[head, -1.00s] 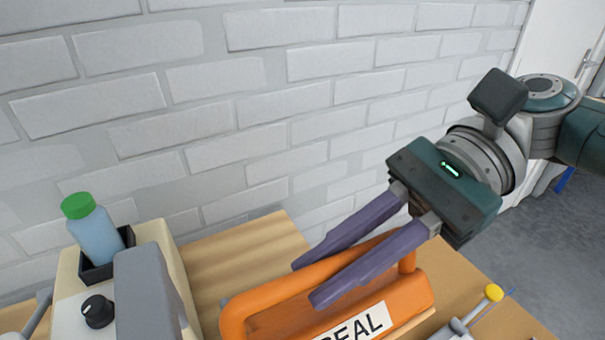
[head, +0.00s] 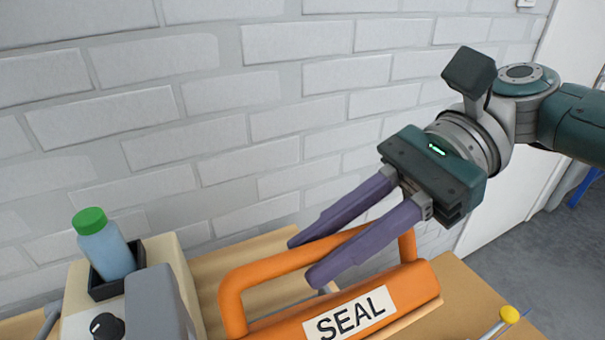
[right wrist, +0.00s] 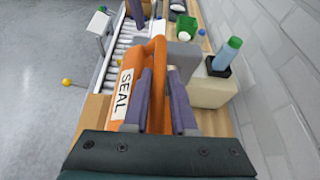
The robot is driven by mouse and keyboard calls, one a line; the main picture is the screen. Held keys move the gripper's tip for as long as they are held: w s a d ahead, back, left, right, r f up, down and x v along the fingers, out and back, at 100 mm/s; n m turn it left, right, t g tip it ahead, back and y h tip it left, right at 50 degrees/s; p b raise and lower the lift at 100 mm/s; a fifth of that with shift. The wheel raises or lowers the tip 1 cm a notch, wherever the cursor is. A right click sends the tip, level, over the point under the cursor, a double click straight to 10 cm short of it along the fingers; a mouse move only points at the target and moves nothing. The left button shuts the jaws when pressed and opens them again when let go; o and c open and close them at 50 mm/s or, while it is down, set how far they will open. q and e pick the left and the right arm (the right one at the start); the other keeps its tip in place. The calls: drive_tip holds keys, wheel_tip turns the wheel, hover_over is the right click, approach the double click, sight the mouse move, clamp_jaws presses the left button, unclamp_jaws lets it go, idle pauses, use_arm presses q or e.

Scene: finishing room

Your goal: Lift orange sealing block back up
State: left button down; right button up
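The orange sealing block (head: 425,283), with a white SEAL label and a looped handle, shows at the bottom of the head view. In the right wrist view the block (right wrist: 112,107) lies left of the fingers, its handle running between them.
A blue bottle with a green cap (head: 108,248) stands in a black holder on a cream housing with a black knob (head: 107,326). A yellow ball on a rod (head: 510,314) is at lower right. A white brick wall (head: 250,120) stands close behind. A roller conveyor (right wrist: 122,45) extends away.

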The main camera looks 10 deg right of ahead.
drive_tip(key=o, duration=0.4)
drive_tip(key=shift+w, duration=0.1)
drive_tip(key=b+v, duration=0.3)
drive_tip(key=v, duration=0.7)
